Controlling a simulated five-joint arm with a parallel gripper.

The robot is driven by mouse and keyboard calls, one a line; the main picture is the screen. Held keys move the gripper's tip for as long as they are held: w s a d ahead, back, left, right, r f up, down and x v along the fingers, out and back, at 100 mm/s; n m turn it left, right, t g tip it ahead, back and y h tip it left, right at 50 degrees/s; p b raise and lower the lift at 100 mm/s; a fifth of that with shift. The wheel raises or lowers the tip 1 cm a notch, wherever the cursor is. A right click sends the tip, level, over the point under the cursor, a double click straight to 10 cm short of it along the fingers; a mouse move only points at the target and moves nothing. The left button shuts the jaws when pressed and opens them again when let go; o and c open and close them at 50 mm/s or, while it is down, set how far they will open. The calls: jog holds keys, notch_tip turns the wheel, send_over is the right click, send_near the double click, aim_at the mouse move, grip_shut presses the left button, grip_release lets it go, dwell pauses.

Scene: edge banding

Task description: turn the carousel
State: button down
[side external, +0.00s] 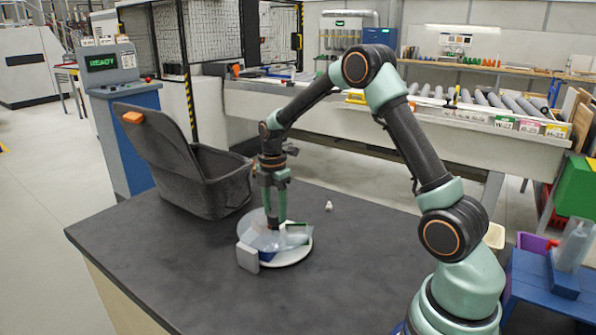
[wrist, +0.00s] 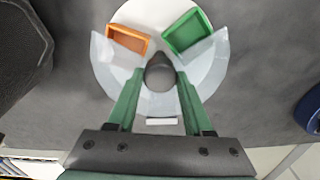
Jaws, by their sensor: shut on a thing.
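The carousel (side external: 290,258) is a low round turntable on the dark table, with a white disc and clear walls. In the wrist view the carousel (wrist: 103,72) shows an orange tray (wrist: 128,40) at upper left and a green tray (wrist: 187,31) at upper right. A dark round knob (wrist: 160,76) stands at its centre. My gripper (side external: 275,222) points straight down over the middle of the carousel. In the wrist view my gripper (wrist: 159,82) has its green fingers on both sides of the knob, shut on it. The fingers hide part of the disc.
A dark grey bin (side external: 215,190) with a raised lid stands behind left, close to the carousel. A grey upright plate (side external: 247,257) is at the carousel's front left. A small white piece (side external: 329,206) lies behind right. The table (side external: 345,270) is clear to the right.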

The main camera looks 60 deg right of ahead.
jog(key=n, duration=0.5)
jog(key=shift+n, duration=2.6)
jog(key=shift+r, duration=0.1)
jog(key=shift+c, duration=1.5)
grip_release()
notch_tip(320, 180, up, 12)
